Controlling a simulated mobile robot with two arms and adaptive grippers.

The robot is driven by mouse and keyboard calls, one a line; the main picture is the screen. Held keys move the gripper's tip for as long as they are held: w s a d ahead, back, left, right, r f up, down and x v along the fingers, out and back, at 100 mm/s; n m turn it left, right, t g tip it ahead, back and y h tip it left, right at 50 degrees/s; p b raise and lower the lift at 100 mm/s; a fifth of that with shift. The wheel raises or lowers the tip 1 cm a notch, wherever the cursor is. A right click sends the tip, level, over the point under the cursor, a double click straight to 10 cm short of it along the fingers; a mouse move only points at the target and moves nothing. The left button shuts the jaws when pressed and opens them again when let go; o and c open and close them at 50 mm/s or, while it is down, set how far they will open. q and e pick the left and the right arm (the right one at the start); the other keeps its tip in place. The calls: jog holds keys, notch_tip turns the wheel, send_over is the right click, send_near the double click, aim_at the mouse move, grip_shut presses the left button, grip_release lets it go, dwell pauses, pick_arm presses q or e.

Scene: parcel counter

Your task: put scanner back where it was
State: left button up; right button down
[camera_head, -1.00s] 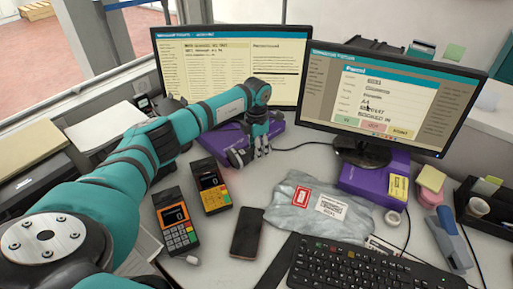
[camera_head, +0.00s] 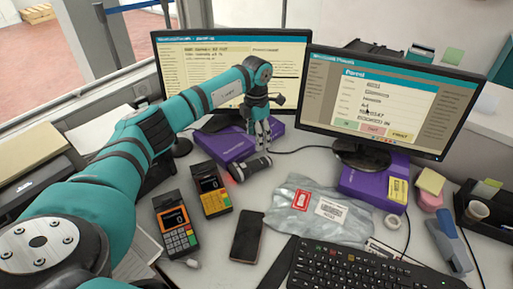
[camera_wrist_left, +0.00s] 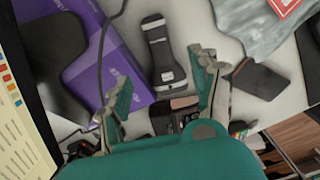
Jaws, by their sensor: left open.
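The scanner (camera_head: 250,168), dark with grey ends, lies on the white counter in front of the left purple box. It also shows in the left wrist view (camera_wrist_left: 163,50), whole, with a small white label. My left gripper (camera_head: 264,147) is above and just behind the scanner in the head view. My right gripper is not in view.
The purple box (camera_head: 225,147) stands under the left monitor (camera_head: 230,60). Two card terminals (camera_head: 175,225) (camera_head: 211,192), a phone (camera_head: 247,235) and a grey parcel (camera_head: 315,212) lie nearby. The right monitor (camera_head: 390,100) is to the right. A cable runs behind the scanner.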

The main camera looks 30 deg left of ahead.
pick_arm(q)
notch_tip(320, 180, up, 6)
